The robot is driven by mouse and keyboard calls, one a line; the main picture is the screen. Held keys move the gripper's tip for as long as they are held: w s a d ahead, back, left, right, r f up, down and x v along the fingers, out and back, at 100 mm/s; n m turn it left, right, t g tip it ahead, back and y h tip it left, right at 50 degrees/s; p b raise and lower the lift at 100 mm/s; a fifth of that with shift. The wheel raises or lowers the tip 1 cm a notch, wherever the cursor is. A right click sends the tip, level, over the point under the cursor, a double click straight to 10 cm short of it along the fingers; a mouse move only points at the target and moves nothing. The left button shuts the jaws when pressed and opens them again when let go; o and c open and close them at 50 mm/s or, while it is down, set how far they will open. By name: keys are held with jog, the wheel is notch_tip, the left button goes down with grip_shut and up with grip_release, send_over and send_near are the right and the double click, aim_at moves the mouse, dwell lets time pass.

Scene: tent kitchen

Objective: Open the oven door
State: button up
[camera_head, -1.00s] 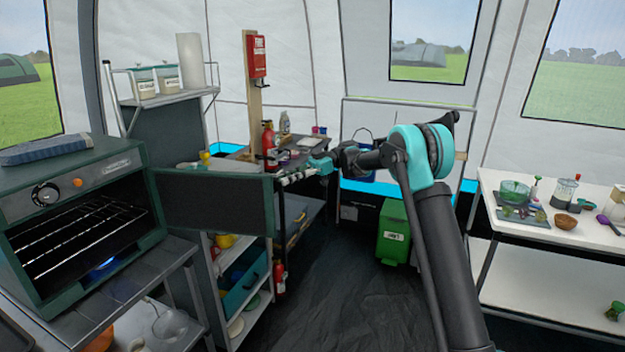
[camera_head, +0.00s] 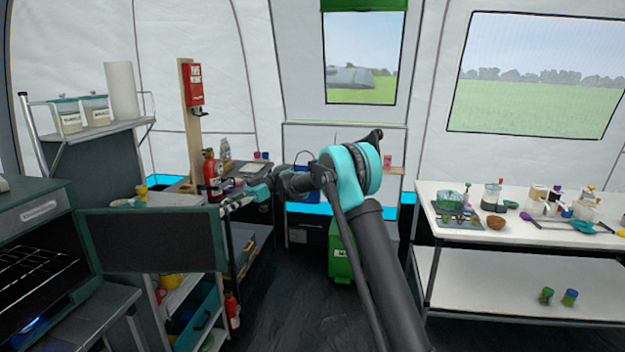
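The dark green oven (camera_head: 35,215) is at the left edge, partly cut off by the frame. Its door (camera_head: 150,240) stands wide open, hinged on the oven's right side and reaching out to the right. The rack (camera_head: 35,268) inside is visible. My gripper (camera_head: 232,206) is at the door's free right edge, near its top corner. I cannot tell whether it touches the door, or whether its fingers are open or shut; they are small and partly overlap the door edge.
A shelf unit (camera_head: 205,322) stands below and behind the door. A white table (camera_head: 500,262) with bowls and utensils is at the right. A green bin (camera_head: 340,250) stands at the back. The dark floor (camera_head: 300,310) in the middle is clear.

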jog(key=s+d+f+m+t+h, duration=0.4)
jog(key=s+d+f+m, duration=0.2)
jog(key=d, duration=0.9)
jog(key=s+d+f+m+t+h, duration=0.4)
jog(key=s+d+f+m, duration=0.3)
jog(key=s+d+m, duration=0.3)
jog(key=s+d+f+m+t+h, duration=0.4)
jog(key=s+d, duration=0.9)
jog(key=d, duration=0.9)
notch_tip(320, 180, down, 3)
jog(key=m+t, duration=0.2)
jog(key=m, duration=0.2)
jog(key=shift+d+m, duration=0.15)
jog(key=shift+m, duration=0.15)
jog(key=shift+r, duration=0.15)
